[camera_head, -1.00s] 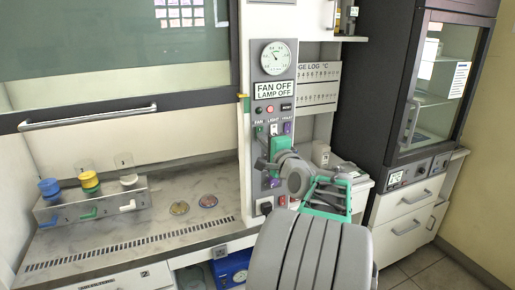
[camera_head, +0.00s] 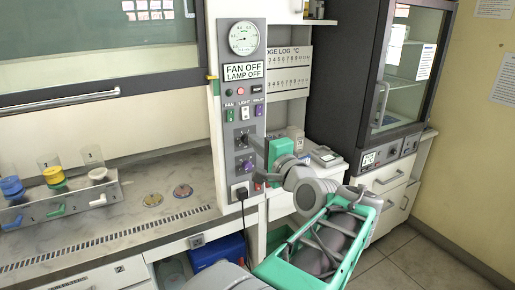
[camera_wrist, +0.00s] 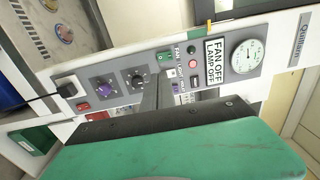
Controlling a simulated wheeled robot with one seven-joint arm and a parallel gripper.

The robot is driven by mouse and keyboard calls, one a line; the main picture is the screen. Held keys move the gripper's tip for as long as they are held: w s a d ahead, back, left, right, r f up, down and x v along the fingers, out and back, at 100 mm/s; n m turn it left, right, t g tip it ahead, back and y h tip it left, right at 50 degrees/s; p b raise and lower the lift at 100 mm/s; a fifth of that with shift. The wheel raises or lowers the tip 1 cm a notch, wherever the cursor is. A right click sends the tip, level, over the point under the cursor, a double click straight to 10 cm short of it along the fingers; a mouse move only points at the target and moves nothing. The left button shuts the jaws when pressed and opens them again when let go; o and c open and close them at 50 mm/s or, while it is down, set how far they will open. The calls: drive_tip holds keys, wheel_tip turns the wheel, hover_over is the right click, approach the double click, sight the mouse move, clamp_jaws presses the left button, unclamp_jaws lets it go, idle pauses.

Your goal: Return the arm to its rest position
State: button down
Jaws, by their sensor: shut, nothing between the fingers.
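My gripper (camera_head: 250,143) is shut and empty. Its green body and grey fingers are in front of the control panel (camera_head: 236,100), beside the column of knobs and switches; I cannot tell whether the fingertips touch it. In the wrist view, the shut fingers (camera_wrist: 160,82) point toward the same panel, between the knobs and the switches. The panel's display (camera_head: 244,72) reads FAN OFF, LAMP OFF. My arm reaches up to the panel from the lower middle of the head view, with its green-framed link bent at the front.
A dark incubator with a glass door (camera_head: 410,75) stands at the right, above white drawers (camera_head: 385,178). At the left, the hood worktop holds a rack of coloured cups (camera_head: 60,203) and two small dishes (camera_head: 153,199). Open floor (camera_head: 425,262) lies at the lower right.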

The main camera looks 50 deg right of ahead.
drive_tip(key=w+a+f+n+g+y, duration=0.35)
drive_tip(key=a+f+n, duration=0.35)
drive_tip(key=a, duration=0.4)
drive_tip(key=w+a+f+n+g+y, duration=0.3)
drive_tip(key=w+a+f+n+g, duration=0.15)
drive_tip(key=a+f, duration=0.6)
drive_tip(key=s+a+f+n+g, duration=0.6)
drive_tip(key=s+a+f+n, duration=0.2)
drive_tip(key=s+a+n, duration=0.2)
drive_tip(key=s+a, duration=0.2)
drive_tip(key=a, duration=0.1)
drive_tip(key=shift+a+f+n+p, duration=0.2)
drive_tip(key=shift+a+n+p, duration=0.05)
drive_tip(key=shift+n+p, duration=0.1)
drive_tip(key=shift+d, duration=0.15)
